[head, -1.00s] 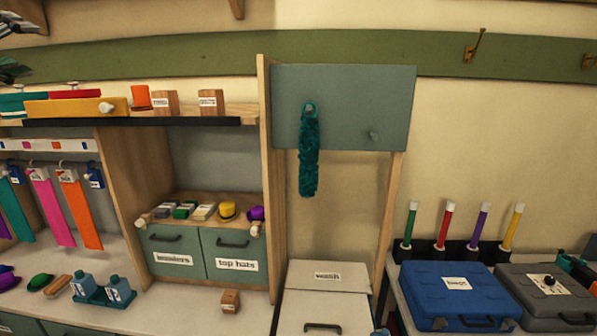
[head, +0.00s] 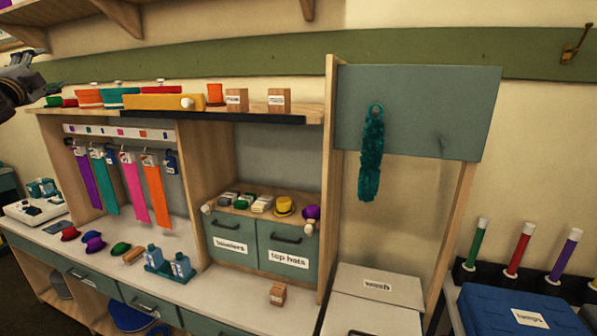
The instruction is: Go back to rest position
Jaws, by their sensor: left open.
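My left gripper (head: 18,88) is at the far left edge of the head view, raised in front of the wall, level with the top shelf. It is open, and I see nothing held in it. Part of it is cut off by the frame edge. My right gripper is not in view.
The shelf unit's top board (head: 290,115) carries hats and small wooden blocks. Coloured strips hang below it, including an orange one (head: 156,192). Hats and blue bottles (head: 182,266) stand on the counter. A teal fuzzy strip (head: 371,160) hangs on the grey panel (head: 420,110). A blue case (head: 500,315) sits lower right.

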